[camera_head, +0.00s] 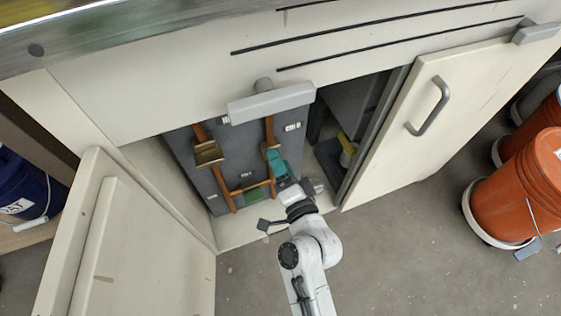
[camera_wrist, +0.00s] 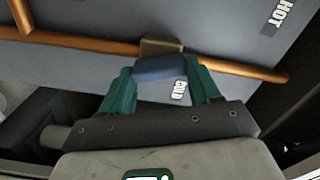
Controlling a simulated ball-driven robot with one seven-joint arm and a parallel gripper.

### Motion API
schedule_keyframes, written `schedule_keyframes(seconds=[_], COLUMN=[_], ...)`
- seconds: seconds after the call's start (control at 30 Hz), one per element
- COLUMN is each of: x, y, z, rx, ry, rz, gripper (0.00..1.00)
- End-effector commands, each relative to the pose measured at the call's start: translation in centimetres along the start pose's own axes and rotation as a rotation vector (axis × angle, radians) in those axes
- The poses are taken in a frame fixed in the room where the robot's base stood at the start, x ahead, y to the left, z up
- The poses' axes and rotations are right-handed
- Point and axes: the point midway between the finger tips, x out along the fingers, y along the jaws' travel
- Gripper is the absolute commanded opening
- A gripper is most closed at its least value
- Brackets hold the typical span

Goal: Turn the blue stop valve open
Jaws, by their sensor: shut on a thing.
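The blue stop valve's handle (camera_wrist: 158,67) shows in the wrist view as a short, rounded blue bar. It sits in front of a brass valve body (camera_wrist: 162,46) on a copper pipe (camera_wrist: 85,42). In that view the bar lies roughly along the pipe. My gripper (camera_wrist: 160,71) is shut on the handle, with one teal finger at each end of it. A COLD label (camera_wrist: 179,90) shows behind, between the fingers. In the head view my gripper (camera_head: 277,166) is inside the open cabinet, below the COLD label (camera_head: 293,127), and hides the blue handle.
The left cabinet door (camera_head: 125,245) stands open, and the right door (camera_head: 425,120) is beside the opening. A second copper pipe with a brass fitting (camera_head: 207,153) is to the left. Orange buckets (camera_head: 510,195) stand at the right, a blue bucket (camera_head: 28,190) at the left.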

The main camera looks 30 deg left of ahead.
Motion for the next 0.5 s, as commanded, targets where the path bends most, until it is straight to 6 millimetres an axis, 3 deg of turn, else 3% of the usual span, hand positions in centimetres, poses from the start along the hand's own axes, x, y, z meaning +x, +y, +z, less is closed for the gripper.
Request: schedule_keyframes(seconds=[0.5], x=[-0.05], y=[0.28], z=[0.02], rx=[0.33], ry=[0.0], rz=[0.003], gripper=[0.31])
